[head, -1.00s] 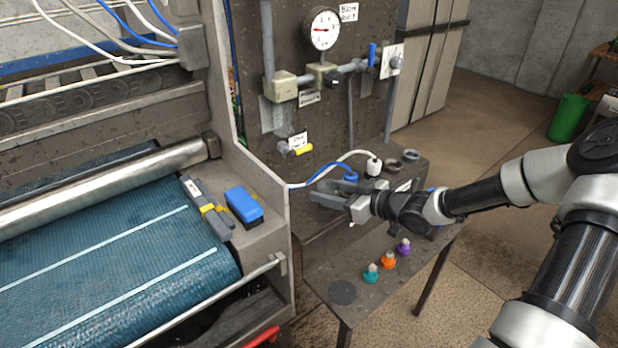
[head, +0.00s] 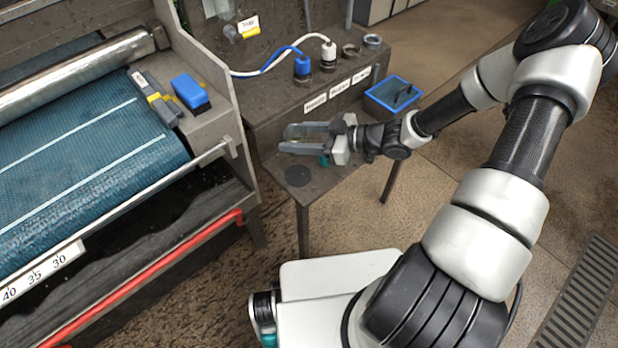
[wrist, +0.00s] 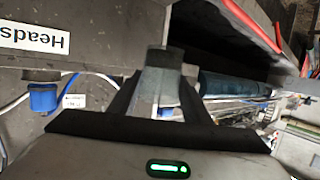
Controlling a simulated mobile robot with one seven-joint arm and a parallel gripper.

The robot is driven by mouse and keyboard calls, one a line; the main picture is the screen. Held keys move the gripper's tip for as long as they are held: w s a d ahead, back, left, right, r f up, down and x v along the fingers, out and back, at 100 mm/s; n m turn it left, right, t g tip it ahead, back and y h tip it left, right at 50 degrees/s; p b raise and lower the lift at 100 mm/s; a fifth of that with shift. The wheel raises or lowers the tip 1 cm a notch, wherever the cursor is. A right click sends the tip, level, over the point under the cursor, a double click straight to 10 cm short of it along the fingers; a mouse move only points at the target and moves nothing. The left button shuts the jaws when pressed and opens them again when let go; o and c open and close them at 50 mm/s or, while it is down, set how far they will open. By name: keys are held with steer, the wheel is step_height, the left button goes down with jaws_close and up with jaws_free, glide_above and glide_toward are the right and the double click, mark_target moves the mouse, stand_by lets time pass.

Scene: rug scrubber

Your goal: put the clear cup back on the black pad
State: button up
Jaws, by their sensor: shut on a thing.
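My gripper (head: 286,139) is shut on the clear cup (wrist: 157,84), which shows as a see-through body between the two dark fingers in the wrist view. In the head view the cup is hard to tell from the grey fingers. The black pad (head: 298,177) is a flat dark disc near the front corner of the small table (head: 272,163). Its top looks bare. In the head view my gripper appears just behind and above the pad, apart from it.
A teal-based fitting (head: 324,161) shows partly under my gripper. A grey bench (head: 262,113) with a blue plug (head: 302,66) and a white plug (head: 328,52) stands behind. A blue tray (head: 404,83) lies to the right. The scrubber's side frame (head: 229,104) stands left.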

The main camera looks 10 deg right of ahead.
steer(key=shift+s+f, duration=0.25)
steer(key=shift+f, duration=0.15)
step_height(320, 180, down, 10)
steer(key=shift+r+b, duration=0.2)
steer(key=shift+b, duration=0.95)
steer(key=shift+f, duration=0.2)
steer(key=o, duration=1.2)
steer(key=shift+r, duration=0.25)
steer(key=p+v, duration=0.1)
steer(key=v, duration=1.1)
steer(key=shift+w, duration=0.1)
